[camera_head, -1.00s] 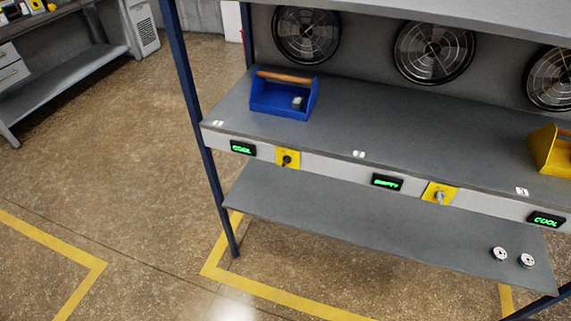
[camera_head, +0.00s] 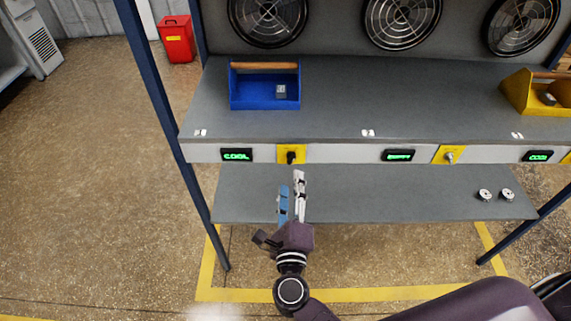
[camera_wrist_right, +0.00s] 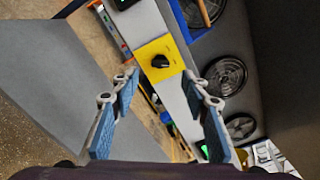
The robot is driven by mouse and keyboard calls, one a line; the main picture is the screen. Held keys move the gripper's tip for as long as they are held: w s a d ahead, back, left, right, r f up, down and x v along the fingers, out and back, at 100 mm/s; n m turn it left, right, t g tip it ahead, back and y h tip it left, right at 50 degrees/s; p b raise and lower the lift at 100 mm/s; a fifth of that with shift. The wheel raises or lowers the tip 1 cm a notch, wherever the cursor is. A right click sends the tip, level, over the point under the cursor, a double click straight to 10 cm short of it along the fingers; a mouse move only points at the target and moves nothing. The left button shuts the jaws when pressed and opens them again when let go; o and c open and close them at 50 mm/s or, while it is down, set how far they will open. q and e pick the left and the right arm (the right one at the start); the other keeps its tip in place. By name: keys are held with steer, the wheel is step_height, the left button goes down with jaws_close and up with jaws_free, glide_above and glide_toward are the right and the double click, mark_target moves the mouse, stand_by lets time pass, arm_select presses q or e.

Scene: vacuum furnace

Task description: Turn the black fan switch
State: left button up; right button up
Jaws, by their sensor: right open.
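The black fan switch (camera_head: 291,156) is a small dark knob on a yellow plate on the shelf's front edge, below the blue toolbox. In the right wrist view the black knob (camera_wrist_right: 160,61) sits on its yellow plate, ahead of my fingers. My right gripper (camera_head: 291,190) is just below and in front of the switch in the head view, apart from it. Its two blue-padded fingers are spread with nothing between them, as the right wrist view (camera_wrist_right: 163,95) also shows. A second switch (camera_head: 449,156), silver, sits on another yellow plate to the right. My left gripper does not show.
A blue toolbox (camera_head: 264,86) and a yellow one (camera_head: 540,92) stand on the upper shelf (camera_head: 400,100). Green displays, such as one reading COOL (camera_head: 237,155), line its front edge. Two round gauges (camera_head: 485,195) lie on the lower shelf. A red bin (camera_head: 177,39) stands behind left.

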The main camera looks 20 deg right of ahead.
mark_target(291, 162)
steer(key=p+x, duration=0.1)
steer(key=x, duration=0.5)
steer(key=shift+w+d, duration=0.1)
steer(key=shift+d, duration=0.05)
steer(key=shift+w, duration=0.35)
steer(key=shift+w+d, duration=0.1)
steer(key=shift+d, duration=0.05)
jaws_close()
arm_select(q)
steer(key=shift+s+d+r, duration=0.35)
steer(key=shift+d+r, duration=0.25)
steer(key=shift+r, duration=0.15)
